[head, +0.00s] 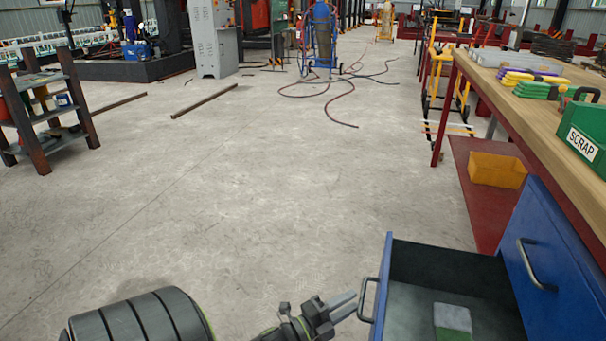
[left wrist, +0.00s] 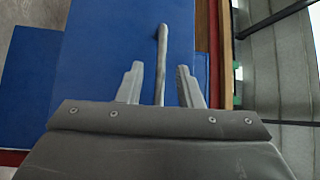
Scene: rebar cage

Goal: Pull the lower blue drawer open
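The lower blue drawer (head: 386,275) stands pulled out at the bottom right of the head view, its dark inside showing. Its grey bar handle (head: 366,300) is on the front's left side. My left gripper (head: 345,304) points at this handle, with its fingertips close to it. In the left wrist view, the handle (left wrist: 161,60) lies between the two fingers of my left gripper (left wrist: 159,72), with a gap on each side. The fingers are open. I cannot tell how far the tips reach past the bar. My right gripper is not in view.
A shut upper blue drawer (head: 563,258) with its own handle is above the open one. A white-and-green item (head: 452,318) lies inside the open drawer. The wooden workbench (head: 520,98) holds a green SCRAP bin (head: 585,135). A yellow bin (head: 497,170) is under it.

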